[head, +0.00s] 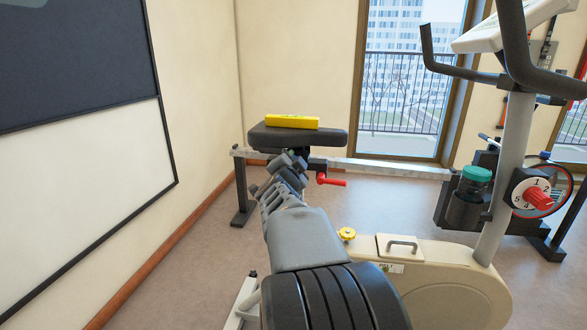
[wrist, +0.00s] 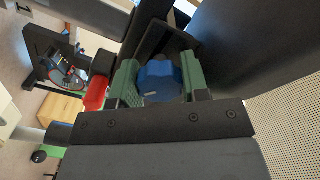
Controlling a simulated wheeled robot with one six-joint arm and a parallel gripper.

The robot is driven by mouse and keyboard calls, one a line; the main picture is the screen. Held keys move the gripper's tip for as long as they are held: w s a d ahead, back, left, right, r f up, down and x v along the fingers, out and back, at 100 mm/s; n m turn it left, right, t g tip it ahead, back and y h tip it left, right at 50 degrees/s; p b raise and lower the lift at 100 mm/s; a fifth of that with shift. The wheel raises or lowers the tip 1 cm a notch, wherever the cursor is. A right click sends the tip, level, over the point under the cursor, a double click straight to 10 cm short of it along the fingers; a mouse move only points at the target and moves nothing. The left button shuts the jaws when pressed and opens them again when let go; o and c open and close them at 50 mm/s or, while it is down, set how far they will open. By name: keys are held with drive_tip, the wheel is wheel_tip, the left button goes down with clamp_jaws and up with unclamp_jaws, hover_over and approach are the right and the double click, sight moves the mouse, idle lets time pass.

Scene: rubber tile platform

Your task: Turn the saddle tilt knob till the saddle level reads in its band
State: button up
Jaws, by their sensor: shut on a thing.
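The blue tilt knob (wrist: 158,82) sits between the green finger pads of my gripper (wrist: 160,84) in the wrist view, and the pads are shut on it. In the head view my gripper (head: 290,160) is under the black saddle (head: 262,138), and the knob is hidden there. The yellow level (head: 292,121) lies across the top of the saddle. Its reading is too small to tell. The saddle's dark underside (wrist: 235,45) shows close beside the gripper in the wrist view.
A red-handled lever (head: 332,181) sticks out right of the saddle post; a red grip (wrist: 96,92) shows left of the fingers in the wrist view. The bike's handlebar, bottle (head: 475,182) and red dial (head: 538,196) stand right. A wall is at left.

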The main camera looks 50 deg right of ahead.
drive_tip(key=shift+m+b, duration=0.7)
drive_tip(key=shift+m, duration=1.2)
drive_tip(key=o, duration=0.9)
drive_tip(key=shift+r, duration=0.1)
